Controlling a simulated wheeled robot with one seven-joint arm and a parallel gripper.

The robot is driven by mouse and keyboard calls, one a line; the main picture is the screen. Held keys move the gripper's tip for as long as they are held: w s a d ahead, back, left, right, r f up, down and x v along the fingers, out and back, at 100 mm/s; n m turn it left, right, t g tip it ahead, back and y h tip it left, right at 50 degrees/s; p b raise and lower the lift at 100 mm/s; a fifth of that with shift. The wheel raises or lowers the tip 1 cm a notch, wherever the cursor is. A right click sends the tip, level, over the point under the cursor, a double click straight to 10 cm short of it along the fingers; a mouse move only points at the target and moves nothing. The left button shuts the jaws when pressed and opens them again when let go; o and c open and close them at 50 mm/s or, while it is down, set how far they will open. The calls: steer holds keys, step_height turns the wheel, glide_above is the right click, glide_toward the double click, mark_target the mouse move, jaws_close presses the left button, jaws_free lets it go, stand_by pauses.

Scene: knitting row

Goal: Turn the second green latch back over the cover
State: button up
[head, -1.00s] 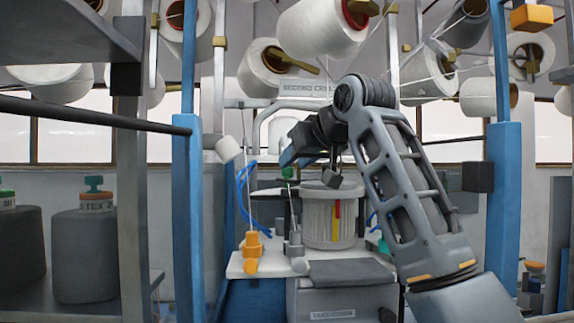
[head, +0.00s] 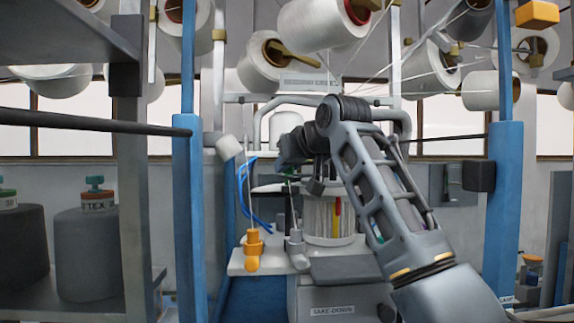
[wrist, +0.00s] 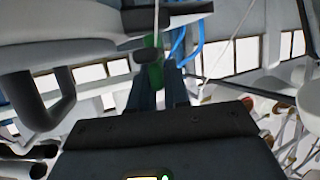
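A green latch (head: 289,172) stands at the left of the white ribbed cylinder (head: 319,218) in the head view. The cylinder's grey top rim (head: 347,188), possibly the cover, is partly hidden by my arm. My gripper (head: 291,166) is low at the latch, pointing down and left. In the wrist view, a green piece (wrist: 154,72) shows between my two dark fingertips (wrist: 157,75). The fingers are close on either side of it; whether they press on it is unclear. Another teal-green bit (head: 376,232) shows to the right, mostly behind my arm.
An orange peg (head: 253,246) and a grey peg (head: 296,245) stand on the white ledge (head: 240,268) in front. Blue tubes (head: 242,190) hang to the left. A blue post (head: 187,215) stands left and another (head: 503,200) right. Yarn cones (head: 323,22) hang above.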

jaws_close()
steer(key=shift+n+g+y, duration=0.6)
steer(key=shift+n+y, duration=0.3)
steer(key=shift+n+g+y, duration=1.1)
steer(key=shift+n+y, duration=0.1)
steer(key=shift+n, duration=0.2)
steer(key=o, duration=0.5)
jaws_free()
steer(key=shift+o, duration=0.2)
steer(key=shift+s, duration=0.1)
